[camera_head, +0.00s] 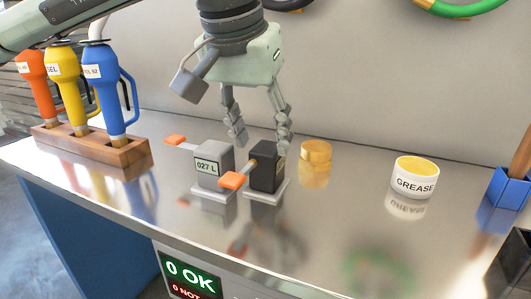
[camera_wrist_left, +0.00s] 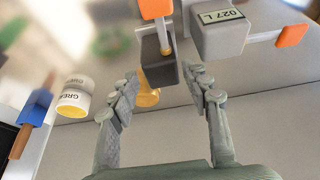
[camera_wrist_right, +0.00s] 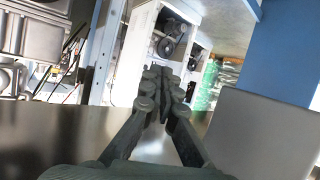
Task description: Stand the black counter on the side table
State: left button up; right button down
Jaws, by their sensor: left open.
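The black counter (camera_head: 264,176) stands upright on a pale base on the shiny metal bench, with an orange-tipped lever pointing to the front left. My left gripper (camera_head: 261,138) is open and empty, pointing down above and slightly behind the black counter, with its fingers spread to about its width. In the left wrist view the black counter (camera_wrist_left: 151,62) shows just beyond the fingertips, and I see no contact. My right gripper (camera_wrist_right: 163,80) is shut and empty, away from the bench top's objects. I cannot make out a separate side table.
A grey counter (camera_head: 210,168) marked "027 L" stands close on the left of the black one. A yellow-brown jar (camera_head: 316,158) is close on its right. A grease tub (camera_head: 413,178), blue holder (camera_head: 508,188) and wooden nozzle rack (camera_head: 95,150) stand farther out. The bench front is clear.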

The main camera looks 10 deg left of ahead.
pick_arm(q)
jog(key=shift+v, duration=2.65)
pick_arm(e)
jog(key=shift+s+d+f+g+h, duration=0.2)
jog(key=shift+s+d+f+g, duration=0.1)
jog(key=shift+d+f, duration=0.2)
jog(key=shift+s+d+f+g+h, duration=0.2)
jog(key=shift+d+f+g, duration=0.15)
jog(key=shift+f, duration=0.2)
